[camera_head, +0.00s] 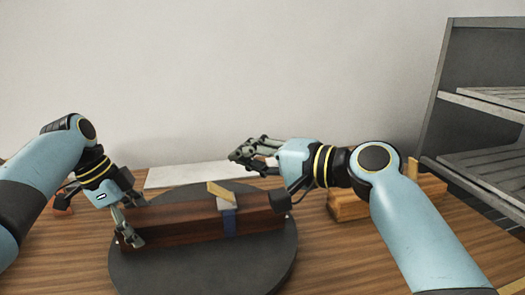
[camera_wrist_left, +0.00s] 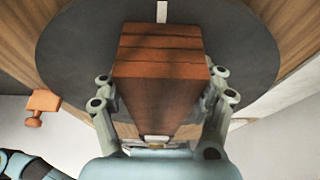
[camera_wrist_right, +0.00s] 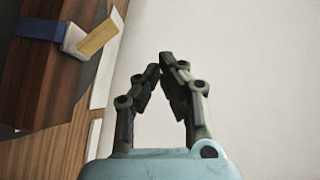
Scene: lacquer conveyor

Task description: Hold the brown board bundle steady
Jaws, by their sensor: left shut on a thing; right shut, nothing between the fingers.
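The brown board bundle (camera_head: 180,222) lies across a dark round turntable (camera_head: 200,270) in the head view. A blue band with a pale buckle (camera_head: 228,212) wraps its right part, and a tan tab (camera_head: 220,191) sticks up there. My left gripper (camera_head: 127,235) is shut on the bundle's left end. In the left wrist view the fingers stand on both sides of the bundle (camera_wrist_left: 160,75). My right gripper (camera_head: 240,158) is shut and empty, above and behind the bundle. In the right wrist view its fingertips (camera_wrist_right: 165,62) meet, with the tan tab (camera_wrist_right: 100,35) to the left.
A wooden block (camera_head: 350,207) stands on the table behind my right arm. A grey shelf rack (camera_head: 440,95) stands at the right. A small orange-brown piece (camera_wrist_left: 42,103) lies near the turntable in the left wrist view. A white strip (camera_head: 195,174) runs along the back.

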